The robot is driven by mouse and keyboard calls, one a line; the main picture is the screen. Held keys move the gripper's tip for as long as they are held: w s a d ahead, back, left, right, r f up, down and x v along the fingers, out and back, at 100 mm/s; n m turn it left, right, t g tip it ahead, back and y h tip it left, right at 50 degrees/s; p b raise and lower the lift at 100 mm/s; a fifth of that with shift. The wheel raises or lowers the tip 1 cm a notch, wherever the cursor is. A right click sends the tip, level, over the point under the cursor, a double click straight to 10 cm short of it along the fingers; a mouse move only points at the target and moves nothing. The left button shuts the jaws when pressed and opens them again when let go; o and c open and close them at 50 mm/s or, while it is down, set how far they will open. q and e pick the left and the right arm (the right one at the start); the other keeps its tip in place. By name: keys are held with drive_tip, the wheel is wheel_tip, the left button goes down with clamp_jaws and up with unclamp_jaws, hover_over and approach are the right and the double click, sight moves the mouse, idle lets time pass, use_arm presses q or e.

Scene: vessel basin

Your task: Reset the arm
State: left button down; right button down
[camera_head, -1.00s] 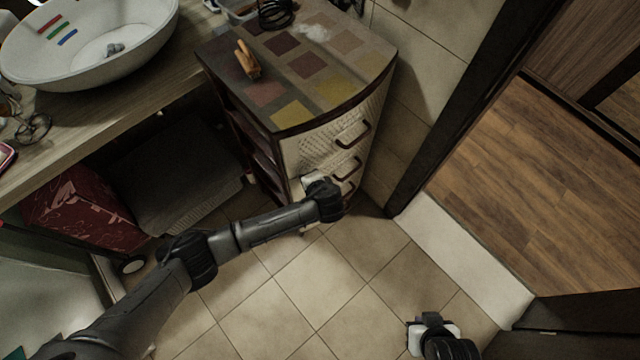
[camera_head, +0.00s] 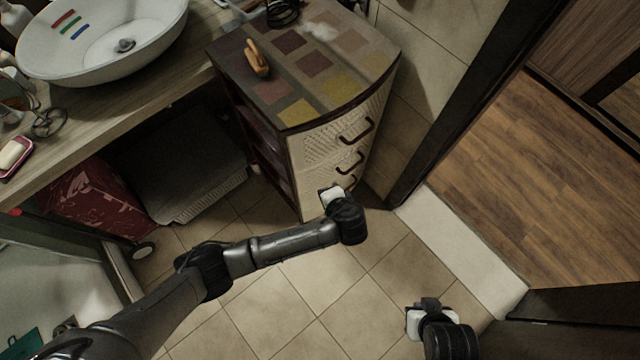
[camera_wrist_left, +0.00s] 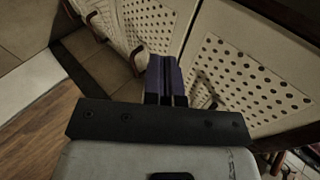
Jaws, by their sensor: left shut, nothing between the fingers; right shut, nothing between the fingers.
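My left gripper (camera_head: 331,193) is beside the lower front of the drawer cabinet (camera_head: 325,140), and its fingertips are hard to make out in the head view. In the left wrist view its dark fingers (camera_wrist_left: 165,78) are together and empty, pointing towards the perforated drawer fronts (camera_wrist_left: 245,85). I cannot tell whether they touch the cabinet. My right gripper (camera_head: 414,322) is low over the tiled floor at the bottom right, apart from the cabinet. Its fingers are mostly hidden, and nothing shows in it.
The cabinet has several curved handles (camera_head: 357,133) and an orange-handled item (camera_head: 256,58) on top. A white basin (camera_head: 105,70) sits on the wooden counter (camera_head: 120,103) at left. A red bag (camera_head: 90,200) lies below. The tiled floor (camera_head: 310,300) is clear; a doorway stands right.

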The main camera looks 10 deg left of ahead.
use_arm(q)
drive_tip(key=v, duration=0.3)
